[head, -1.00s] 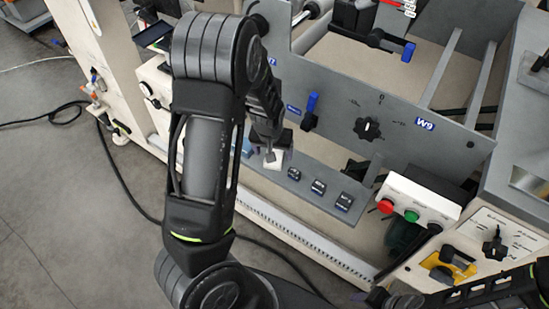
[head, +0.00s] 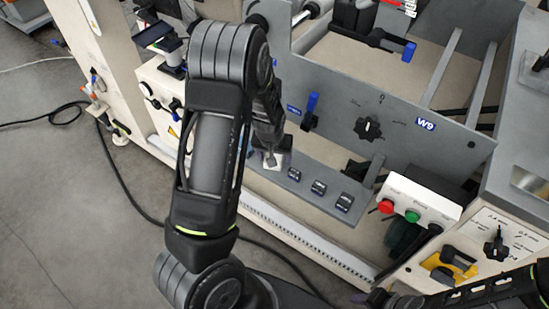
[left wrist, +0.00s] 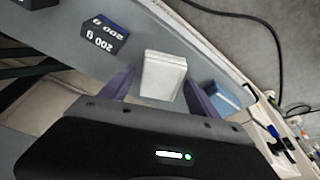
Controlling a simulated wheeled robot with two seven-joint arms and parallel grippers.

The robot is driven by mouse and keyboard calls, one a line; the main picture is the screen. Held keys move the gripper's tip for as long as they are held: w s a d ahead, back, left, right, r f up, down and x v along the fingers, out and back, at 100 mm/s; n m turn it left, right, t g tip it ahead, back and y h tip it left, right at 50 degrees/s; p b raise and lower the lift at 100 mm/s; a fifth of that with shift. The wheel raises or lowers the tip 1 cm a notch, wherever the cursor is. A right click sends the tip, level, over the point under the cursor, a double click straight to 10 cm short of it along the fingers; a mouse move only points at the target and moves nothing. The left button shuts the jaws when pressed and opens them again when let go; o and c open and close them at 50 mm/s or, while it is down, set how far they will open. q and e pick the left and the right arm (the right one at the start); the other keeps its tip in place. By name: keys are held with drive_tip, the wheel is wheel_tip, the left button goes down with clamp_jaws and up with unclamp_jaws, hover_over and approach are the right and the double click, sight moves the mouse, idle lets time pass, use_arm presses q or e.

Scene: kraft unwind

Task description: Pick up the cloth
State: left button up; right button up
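The cloth (left wrist: 163,75) is a small white folded pad on the narrow grey ledge. In the head view the cloth (head: 273,161) shows partly, just under my left gripper (head: 268,150). In the left wrist view the two purple fingers of my left gripper (left wrist: 160,88) stand apart, one on each side of the cloth. A small gap shows beside the left finger; whether the right one touches is unclear. My right arm enters at the bottom right of the head view; its gripper (head: 390,300) is dark, partly cut off, and its fingers are not clear.
Dark labelled blocks (head: 318,187) stand along the ledge to the right of the cloth; one block (left wrist: 103,33) is close in the wrist view. A blue item (left wrist: 221,96) lies on the cloth's other side. A grey panel with a knob (head: 367,128) rises behind.

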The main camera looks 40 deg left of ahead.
use_arm(q)
drive_tip(key=c, duration=1.3)
wheel_tip(320, 180, up, 10)
drive_tip(key=shift+r+p, duration=0.1)
drive_tip(key=shift+p, duration=0.5)
drive_tip(key=shift+c, duration=0.2)
